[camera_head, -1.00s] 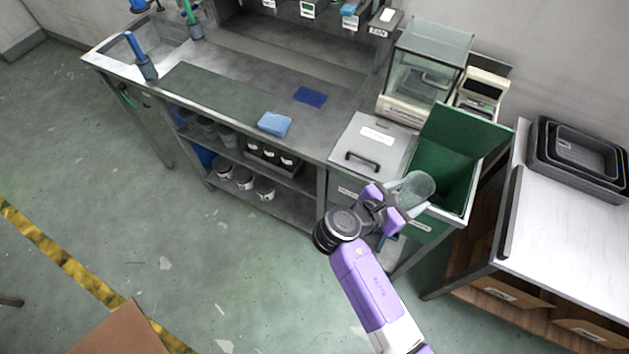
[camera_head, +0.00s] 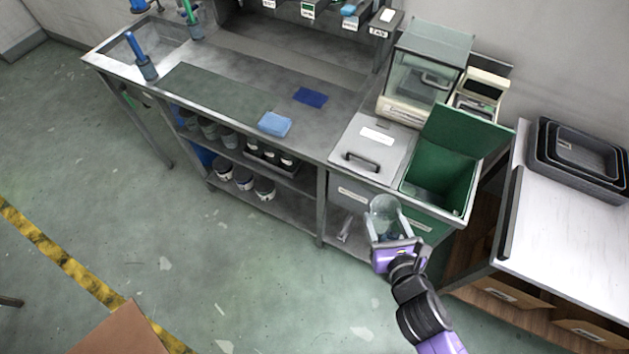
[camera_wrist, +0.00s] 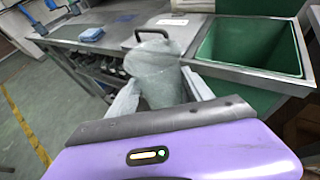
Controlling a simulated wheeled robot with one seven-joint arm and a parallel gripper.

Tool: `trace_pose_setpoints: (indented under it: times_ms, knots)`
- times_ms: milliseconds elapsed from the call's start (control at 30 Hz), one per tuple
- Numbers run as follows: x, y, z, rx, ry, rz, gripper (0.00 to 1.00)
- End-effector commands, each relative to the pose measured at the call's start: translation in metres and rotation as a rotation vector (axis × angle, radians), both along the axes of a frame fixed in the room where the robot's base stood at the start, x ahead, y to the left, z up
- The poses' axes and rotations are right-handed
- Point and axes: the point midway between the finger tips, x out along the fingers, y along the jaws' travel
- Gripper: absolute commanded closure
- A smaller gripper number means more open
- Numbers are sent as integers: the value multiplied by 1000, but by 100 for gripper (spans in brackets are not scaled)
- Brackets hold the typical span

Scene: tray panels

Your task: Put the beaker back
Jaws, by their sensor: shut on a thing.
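The clear glass beaker (camera_head: 383,208) is held in my gripper (camera_head: 391,233), in front of the bench's front edge, left of the open green bin. In the wrist view the beaker (camera_wrist: 158,72) stands between the two pale fingers of my gripper (camera_wrist: 158,92), with its wide end away from the palm. The fingers are shut on its sides. Part of the beaker is hidden behind the purple gripper body in the wrist view. I cannot tell whether it touches the bench.
An open green bin (camera_head: 466,207) and a grey lidded bin (camera_head: 335,158) are set into the bench. A glass-sided balance (camera_head: 388,104) stands behind. Shelves below hold several pots. A white side table (camera_head: 570,240) stands at right.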

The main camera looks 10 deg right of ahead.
Motion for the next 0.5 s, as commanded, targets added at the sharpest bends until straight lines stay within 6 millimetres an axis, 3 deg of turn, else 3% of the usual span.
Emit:
trace_pose_setpoints:
  times_ms: [233,500]
  knots:
    - [-7,4,-8,-4,28,7,84]
    - [-3,1,-4,-3,14,0,84]
